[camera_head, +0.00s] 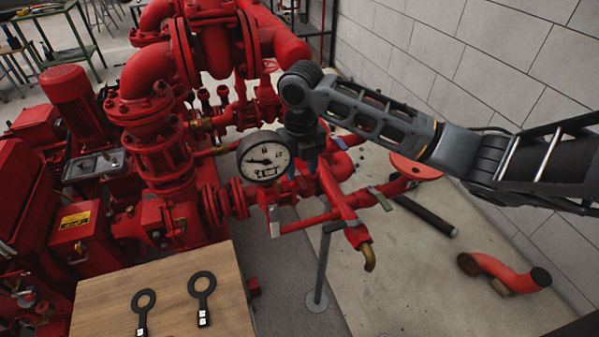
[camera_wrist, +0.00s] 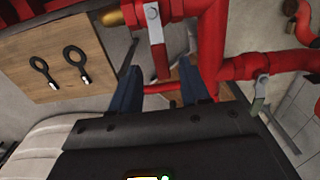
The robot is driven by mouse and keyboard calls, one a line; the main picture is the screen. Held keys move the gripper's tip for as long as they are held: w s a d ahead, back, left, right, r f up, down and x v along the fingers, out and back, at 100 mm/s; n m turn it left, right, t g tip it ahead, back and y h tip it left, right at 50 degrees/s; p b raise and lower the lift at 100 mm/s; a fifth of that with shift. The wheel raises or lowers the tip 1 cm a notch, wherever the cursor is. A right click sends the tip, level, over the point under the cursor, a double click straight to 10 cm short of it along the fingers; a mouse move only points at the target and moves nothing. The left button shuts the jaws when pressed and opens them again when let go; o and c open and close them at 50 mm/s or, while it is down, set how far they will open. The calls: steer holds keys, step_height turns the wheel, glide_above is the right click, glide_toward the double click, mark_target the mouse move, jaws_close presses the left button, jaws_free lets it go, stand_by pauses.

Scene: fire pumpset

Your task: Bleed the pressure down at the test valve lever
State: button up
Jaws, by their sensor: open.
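A lever with a grey plate (camera_head: 340,226) and a red grip (camera_head: 305,222) sits on the red pipework above a brass outlet (camera_head: 368,256). In the wrist view its plate (camera_wrist: 153,22) is at the top centre, and its red grip (camera_wrist: 160,62) appears between my fingers. I cannot tell whether they touch. My gripper (camera_wrist: 160,72) is open and empty, with dark blue fingers apart. In the head view my gripper (camera_head: 308,162) points down beside the pressure gauge (camera_head: 265,158), partly hidden by my wrist. The gauge needle points left.
A second grey lever (camera_head: 380,198) is on the pipe to the right; it also shows in the wrist view (camera_wrist: 260,92). A wooden table (camera_head: 165,285) with two black ring tags stands at lower left. A grey post (camera_head: 322,262) stands under the pipework. A block wall bounds the right.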

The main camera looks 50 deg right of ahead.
mark_target(299, 178)
steer(key=shift+w+d+f, duration=0.1)
steer(key=shift+w+f, duration=0.05)
steer(key=shift+f, duration=1)
jaws_close()
